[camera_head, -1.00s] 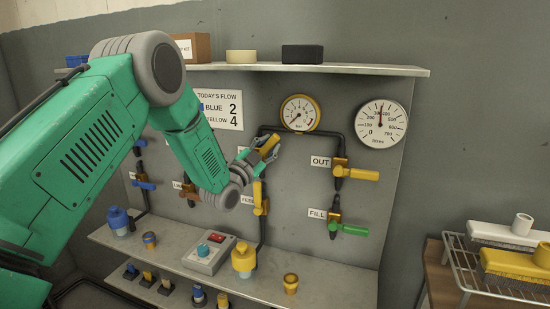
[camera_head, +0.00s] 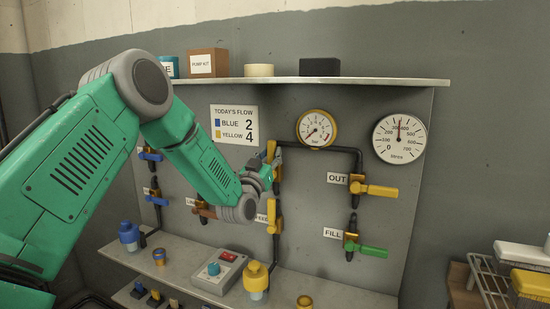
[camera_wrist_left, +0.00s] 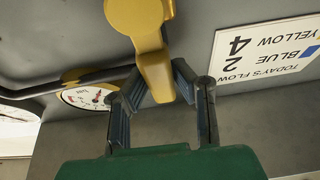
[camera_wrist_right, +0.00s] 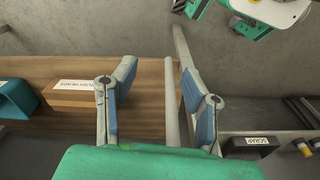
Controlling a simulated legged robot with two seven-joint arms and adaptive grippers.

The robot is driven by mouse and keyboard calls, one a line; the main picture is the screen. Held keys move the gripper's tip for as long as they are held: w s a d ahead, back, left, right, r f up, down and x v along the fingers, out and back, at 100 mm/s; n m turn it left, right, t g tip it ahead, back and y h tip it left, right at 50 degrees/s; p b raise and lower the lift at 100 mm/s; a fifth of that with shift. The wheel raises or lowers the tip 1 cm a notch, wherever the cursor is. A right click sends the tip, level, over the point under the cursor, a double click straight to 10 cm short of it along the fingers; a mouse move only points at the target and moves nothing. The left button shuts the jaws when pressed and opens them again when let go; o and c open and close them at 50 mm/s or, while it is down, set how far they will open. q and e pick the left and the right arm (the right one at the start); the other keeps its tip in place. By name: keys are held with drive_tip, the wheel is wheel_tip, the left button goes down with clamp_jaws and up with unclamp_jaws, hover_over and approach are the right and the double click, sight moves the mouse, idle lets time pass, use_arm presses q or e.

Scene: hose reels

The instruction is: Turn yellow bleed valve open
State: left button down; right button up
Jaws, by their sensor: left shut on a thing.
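The yellow bleed valve handle (camera_head: 271,150) is on the grey panel, left of the yellow-rimmed gauge, and stands nearly upright. My left gripper (camera_head: 275,162) is at this handle, and its fingers partly hide it and the valve body. In the left wrist view the yellow handle (camera_wrist_left: 155,75) runs down from a round hub between the two fingers, which are shut on it. My right gripper (camera_wrist_right: 158,75) shows only in the right wrist view. Its fingers are apart and nothing is held between them.
Below it is a yellow feed lever (camera_head: 272,215). The OUT lever (camera_head: 376,190) and the green FILL lever (camera_head: 372,251) are to the right. The bar gauge (camera_head: 316,129) and litres gauge (camera_head: 399,139) are close by. A shelf (camera_head: 330,81) runs above the panel.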

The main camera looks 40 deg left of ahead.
use_arm(q)
drive_tip(key=shift+s+a+f, duration=0.15)
drive_tip(key=shift+f, duration=0.45)
drive_tip(key=c, duration=1.4)
unclamp_jaws()
drive_tip(key=shift+o, duration=0.2)
drive_tip(key=shift+a+r, duration=0.1)
drive_tip(key=shift+a, duration=0.05)
drive_tip(key=v, duration=1.2)
